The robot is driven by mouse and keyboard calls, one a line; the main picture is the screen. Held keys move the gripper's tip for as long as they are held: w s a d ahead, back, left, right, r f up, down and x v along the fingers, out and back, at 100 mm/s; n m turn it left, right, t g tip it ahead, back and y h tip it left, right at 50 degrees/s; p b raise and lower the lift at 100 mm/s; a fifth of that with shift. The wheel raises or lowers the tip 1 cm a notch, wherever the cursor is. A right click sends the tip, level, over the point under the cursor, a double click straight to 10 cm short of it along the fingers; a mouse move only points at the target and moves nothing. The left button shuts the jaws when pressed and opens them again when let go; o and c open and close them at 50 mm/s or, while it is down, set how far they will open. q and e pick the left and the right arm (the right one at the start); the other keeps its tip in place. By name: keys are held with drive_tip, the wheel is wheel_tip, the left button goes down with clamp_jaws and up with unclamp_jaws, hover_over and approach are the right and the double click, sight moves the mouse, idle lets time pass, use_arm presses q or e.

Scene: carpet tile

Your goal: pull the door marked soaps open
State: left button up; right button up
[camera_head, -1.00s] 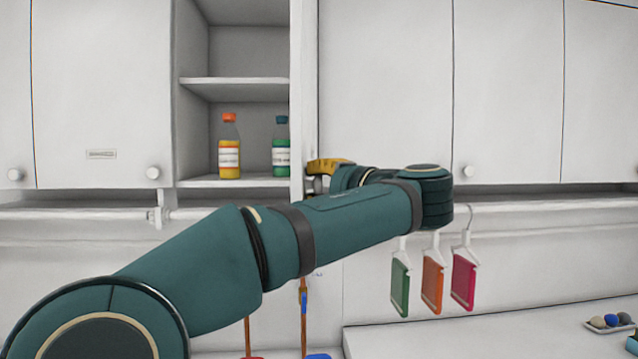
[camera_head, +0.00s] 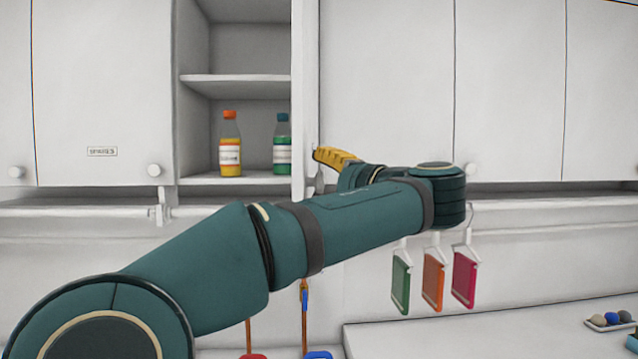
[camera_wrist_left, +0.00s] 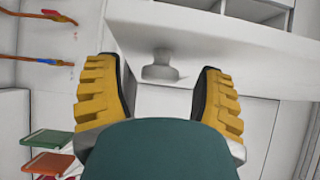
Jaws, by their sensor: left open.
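The white door right of the open shelf (camera_head: 385,80) looks closed in the head view. No soaps label shows on it, and its lower left corner is behind my gripper. My left gripper (camera_head: 330,160) has yellow fingers and is at that corner, partly hidden by my own wrist. In the left wrist view a pale round knob (camera_wrist_left: 160,68) stands on a white panel. The open fingers of my left gripper (camera_wrist_left: 158,76) are either side of it, with gaps visible; I cannot tell how deep it sits between them. My right gripper is out of view.
Left is a closed door (camera_head: 100,80) with a small, hard-to-read label. An orange-capped bottle (camera_head: 230,150) and a green bottle (camera_head: 282,150) stand on the open shelf. Green, orange and pink boards (camera_head: 432,280) hang below my forearm. A counter (camera_head: 480,335) is at lower right.

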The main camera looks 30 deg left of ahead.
use_arm(q)
drive_tip(key=v, duration=1)
drive_tip(key=shift+s+d, duration=0.15)
drive_tip(key=shift+d, duration=0.15)
